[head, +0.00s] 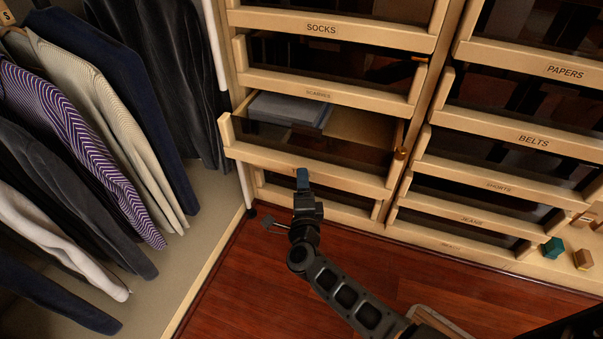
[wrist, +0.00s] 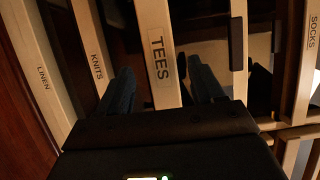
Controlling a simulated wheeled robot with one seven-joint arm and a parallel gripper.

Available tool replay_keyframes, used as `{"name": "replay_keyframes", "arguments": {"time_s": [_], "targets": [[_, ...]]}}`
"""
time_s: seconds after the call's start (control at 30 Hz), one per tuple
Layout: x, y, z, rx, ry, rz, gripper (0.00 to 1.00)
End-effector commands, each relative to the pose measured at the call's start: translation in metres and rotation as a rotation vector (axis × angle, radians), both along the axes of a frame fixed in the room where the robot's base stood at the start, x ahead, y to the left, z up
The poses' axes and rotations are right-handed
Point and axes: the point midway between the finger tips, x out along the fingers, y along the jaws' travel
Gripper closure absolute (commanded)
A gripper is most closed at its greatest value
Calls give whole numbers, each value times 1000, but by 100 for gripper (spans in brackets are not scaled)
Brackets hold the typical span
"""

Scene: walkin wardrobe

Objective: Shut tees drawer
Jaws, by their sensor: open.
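The tees drawer (head: 345,179) is pulled out in the head view, with a pale wood front rail and a dark see-through panel. Folded grey-blue clothes (head: 285,108) lie inside at the back left. My gripper (head: 302,176) is at the middle of the front rail and hides most of its label. In the wrist view the rail of the tees drawer (wrist: 155,18) reads TEES and runs between the two spread fingers of my gripper (wrist: 163,82). The gripper is open; I cannot tell whether a finger touches the rail.
The scarves drawer (head: 340,97) is above and the knits drawer (wrist: 93,50) is below, beside it in the wrist view. Hanging clothes (head: 85,130) fill the left side. Small blocks (head: 554,249) lie at the right. The red wood floor (head: 240,290) in front is mostly clear.

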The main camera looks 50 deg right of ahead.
Motion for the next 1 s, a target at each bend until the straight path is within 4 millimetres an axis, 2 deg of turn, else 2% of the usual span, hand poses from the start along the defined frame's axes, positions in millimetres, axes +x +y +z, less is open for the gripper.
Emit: {"name": "replay_keyframes", "arguments": {"time_s": [0.1, 0.3, 0.7, 1.0], "targets": [[14, -15, -2, -1, -1, -1, 33], [30, -33, -1, -1, -1, 1, 33], [36, -39, 0, -1, 1, 2, 33], [36, -39, 0, -1, 1, 2, 61]]}}
